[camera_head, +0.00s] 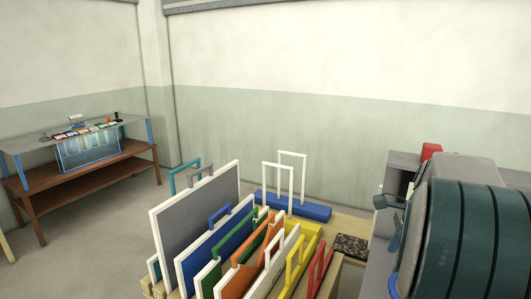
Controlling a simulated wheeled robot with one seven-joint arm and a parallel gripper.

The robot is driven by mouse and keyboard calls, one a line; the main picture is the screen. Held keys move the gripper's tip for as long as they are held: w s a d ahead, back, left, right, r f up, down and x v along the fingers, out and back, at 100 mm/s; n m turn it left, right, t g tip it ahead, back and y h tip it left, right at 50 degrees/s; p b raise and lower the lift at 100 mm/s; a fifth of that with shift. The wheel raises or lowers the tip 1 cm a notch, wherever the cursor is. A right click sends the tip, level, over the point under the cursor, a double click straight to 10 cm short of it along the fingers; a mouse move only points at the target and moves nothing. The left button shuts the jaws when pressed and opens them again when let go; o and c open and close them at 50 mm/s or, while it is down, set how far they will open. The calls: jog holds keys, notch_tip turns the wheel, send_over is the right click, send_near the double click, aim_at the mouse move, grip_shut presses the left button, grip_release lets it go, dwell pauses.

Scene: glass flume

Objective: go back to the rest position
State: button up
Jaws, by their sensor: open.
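The head view shows no part that I can make out as my gripper. A large dark teal ribbed form with a grey cover (465,235) fills the right edge; it looks like a link of my arm, close to the camera. It hides much of what lies behind it. A small dark grey piece (388,202) shows at its left side, and I cannot tell what it is.
A rack holds several upright framed panels with handles, among them a grey panel (198,225). Two white frames (290,180) stand on a blue base (315,212). A glass tank (90,150) stands at the wooden bench (95,170) at left. Floor between is clear.

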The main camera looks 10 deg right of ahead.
jog(key=s+a+n, duration=0.4)
jog(key=a+n, duration=0.3)
jog(key=a, duration=0.1)
jog(key=s+a+f+n+t, duration=0.1)
jog(key=s+a+n, duration=0.3)
jog(key=a+n, duration=0.3)
jog(key=s+a+f+n+t+h, duration=0.1)
jog(key=s+a+n, duration=0.3)
jog(key=a+n, duration=0.4)
jog(key=shift+s+a, duration=0.3)
jog(key=shift+a, duration=0.05)
jog(key=shift+f, duration=0.1)
jog(key=shift+d, duration=0.15)
